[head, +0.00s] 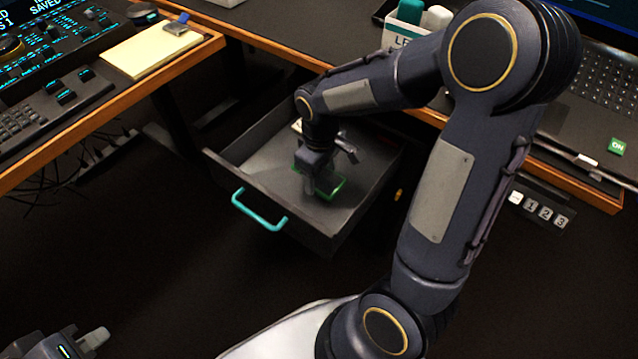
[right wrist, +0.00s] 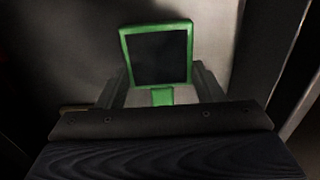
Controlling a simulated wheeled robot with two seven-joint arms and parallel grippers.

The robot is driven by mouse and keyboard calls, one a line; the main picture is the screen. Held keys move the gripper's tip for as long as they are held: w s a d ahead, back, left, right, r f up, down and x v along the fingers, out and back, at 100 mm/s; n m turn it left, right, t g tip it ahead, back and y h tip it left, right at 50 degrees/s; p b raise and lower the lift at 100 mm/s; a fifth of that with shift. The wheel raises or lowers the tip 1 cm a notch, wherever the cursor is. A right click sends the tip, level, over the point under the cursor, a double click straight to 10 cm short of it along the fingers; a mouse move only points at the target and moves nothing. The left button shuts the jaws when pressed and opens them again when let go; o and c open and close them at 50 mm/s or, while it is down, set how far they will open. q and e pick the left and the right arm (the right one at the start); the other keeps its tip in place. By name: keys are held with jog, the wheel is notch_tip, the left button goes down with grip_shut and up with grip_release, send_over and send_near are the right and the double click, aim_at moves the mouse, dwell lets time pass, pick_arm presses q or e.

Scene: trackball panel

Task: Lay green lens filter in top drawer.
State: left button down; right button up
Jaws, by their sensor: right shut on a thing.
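The top drawer (head: 295,222) is pulled out in the head view, with a teal handle (head: 259,211) on its front. My right gripper (head: 318,188) reaches down inside it. It is shut on the green lens filter (head: 338,189), partly hidden behind the fingers. In the right wrist view the filter (right wrist: 160,54) shows a green square frame around a dark pane, its small green tab between the fingertips (right wrist: 161,92). I cannot tell whether the filter touches the drawer floor. My left gripper (head: 92,341) is partly in view at the bottom left, away from the drawer; its opening is unclear.
A small pale item (head: 297,126) lies near the drawer's back, partly hidden by my arm. The desk edge (head: 270,55) runs behind the drawer. A notepad (head: 150,50) and a control panel (head: 50,60) are at left, a laptop (head: 590,95) at right.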

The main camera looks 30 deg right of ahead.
aim_at(319, 181)
jog(key=shift+w+f, duration=0.2)
jog(key=shift+f, duration=0.15)
jog(key=shift+w+f+b, duration=0.15)
jog(key=shift+f+b, duration=0.7)
jog(key=shift+f, duration=0.75)
jog(key=shift+f, duration=0.15)
jog(key=o, duration=1)
